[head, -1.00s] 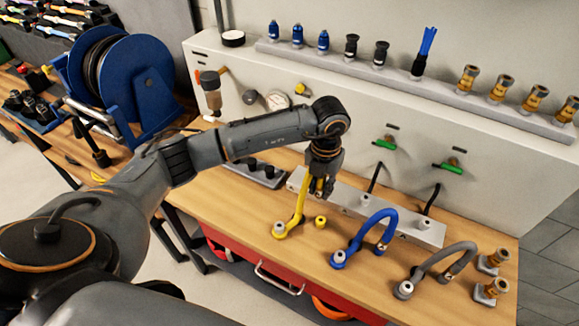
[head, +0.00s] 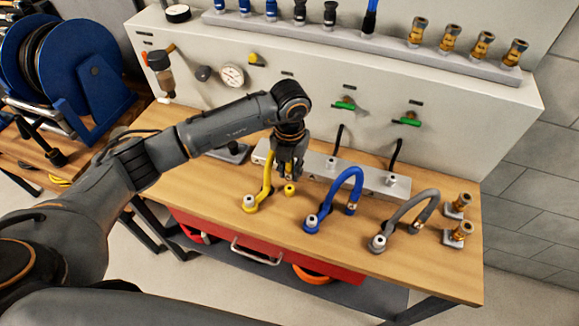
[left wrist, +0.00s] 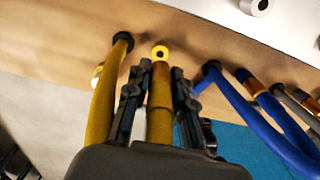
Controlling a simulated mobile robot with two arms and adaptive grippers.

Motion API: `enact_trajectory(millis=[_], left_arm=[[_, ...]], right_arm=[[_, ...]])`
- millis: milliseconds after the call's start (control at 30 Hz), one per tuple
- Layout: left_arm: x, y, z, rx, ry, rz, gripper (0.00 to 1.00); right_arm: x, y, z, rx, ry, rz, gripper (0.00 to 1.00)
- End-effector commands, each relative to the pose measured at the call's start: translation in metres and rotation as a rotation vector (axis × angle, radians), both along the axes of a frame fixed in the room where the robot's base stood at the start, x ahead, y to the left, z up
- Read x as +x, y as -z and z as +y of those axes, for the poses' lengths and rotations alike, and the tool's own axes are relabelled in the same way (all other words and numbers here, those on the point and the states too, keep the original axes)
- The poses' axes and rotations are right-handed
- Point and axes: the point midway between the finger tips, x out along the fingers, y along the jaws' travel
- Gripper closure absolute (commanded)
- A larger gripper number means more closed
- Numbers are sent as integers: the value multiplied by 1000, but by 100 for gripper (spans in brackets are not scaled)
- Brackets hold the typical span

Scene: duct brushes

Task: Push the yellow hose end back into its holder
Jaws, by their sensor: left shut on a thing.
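My left gripper (head: 287,170) is shut on the end of the yellow hose (head: 266,178), above the workbench. In the left wrist view the yellow hose end (left wrist: 160,115) lies between the two fingers (left wrist: 158,105), with a brownish collar near its tip. The tip points at the small yellow holder (head: 289,189), which also shows in the left wrist view (left wrist: 160,51) straight ahead of the fingers. Whether the tip touches the holder I cannot tell. The hose's other end stands in a yellow base at the left. My right gripper is out of view.
A blue hose (head: 346,178) and a grey hose (head: 408,212) arch up close on the right. A pale metal rail (head: 372,182) lies behind. Brass fittings (head: 458,232) stand at the bench's right end. The wooden bench front (head: 285,228) is clear.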

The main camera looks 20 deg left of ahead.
Motion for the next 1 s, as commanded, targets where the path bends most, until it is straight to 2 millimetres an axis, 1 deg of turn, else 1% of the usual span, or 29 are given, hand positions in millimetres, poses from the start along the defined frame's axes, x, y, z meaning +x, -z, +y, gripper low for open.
enact_trajectory(millis=[33,200,400,1000], left_arm=[[0,8,0,0,0,1,100],[0,25,0,0,0,0,100],[0,36,0,0,0,-1,100],[0,37,0,0,1,-1,100]], right_arm=[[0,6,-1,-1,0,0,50],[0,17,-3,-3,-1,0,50],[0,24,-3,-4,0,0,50],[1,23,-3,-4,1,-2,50]])
